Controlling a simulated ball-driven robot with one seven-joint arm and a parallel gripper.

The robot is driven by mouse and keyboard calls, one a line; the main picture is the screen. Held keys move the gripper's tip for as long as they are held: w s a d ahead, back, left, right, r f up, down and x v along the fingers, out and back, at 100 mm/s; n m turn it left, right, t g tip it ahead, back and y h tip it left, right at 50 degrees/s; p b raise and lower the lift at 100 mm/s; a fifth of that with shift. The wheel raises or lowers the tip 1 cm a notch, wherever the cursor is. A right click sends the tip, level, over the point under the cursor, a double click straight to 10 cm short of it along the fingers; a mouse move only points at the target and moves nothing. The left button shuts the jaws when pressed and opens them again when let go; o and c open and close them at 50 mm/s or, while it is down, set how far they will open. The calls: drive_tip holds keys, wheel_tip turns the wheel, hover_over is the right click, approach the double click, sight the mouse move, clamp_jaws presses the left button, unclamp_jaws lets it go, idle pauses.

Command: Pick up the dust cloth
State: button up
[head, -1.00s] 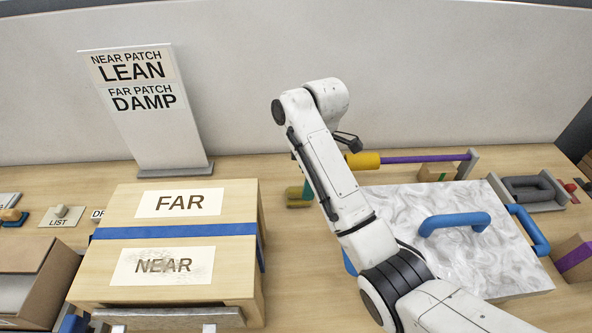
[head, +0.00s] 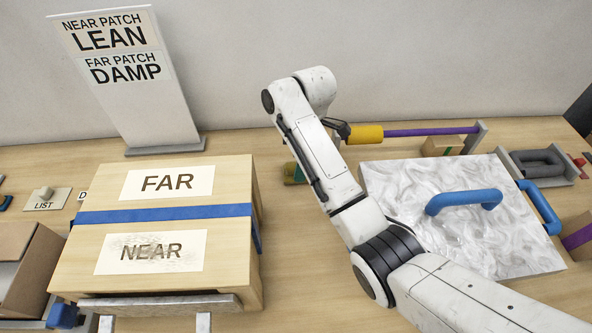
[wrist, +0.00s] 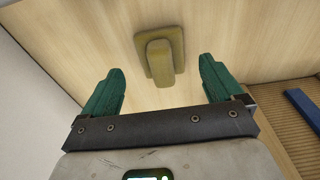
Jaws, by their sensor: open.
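In the wrist view an olive-yellow flat pad with a raised grip block (wrist: 160,60) lies on the light wood surface; I take it for the dust cloth. My gripper (wrist: 160,68) is open, with one green finger on each side of the block's lower end. The fingers look apart from it, and how far they are above the surface is unclear. In the head view a small olive piece (head: 291,172) shows left of my arm, probably the same pad. My gripper is hidden behind my arm there.
Left of my arm stands a wooden box (head: 165,213) marked FAR and NEAR. A sign (head: 125,80) stands behind it. To the right lie a marbled slab (head: 400,185) with a blue handle and a yellow-and-purple rod (head: 430,131). A ribbed brown surface (wrist: 300,135) borders the wrist view.

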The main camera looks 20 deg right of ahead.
drive_tip(key=shift+a+f, duration=0.2)
drive_tip(key=shift+f, duration=0.75)
drive_tip(key=shift+a+f, duration=0.15)
drive_tip(key=shift+f, duration=0.75)
drive_tip(key=shift+c, duration=0.4)
drive_tip(key=c, duration=1.1)
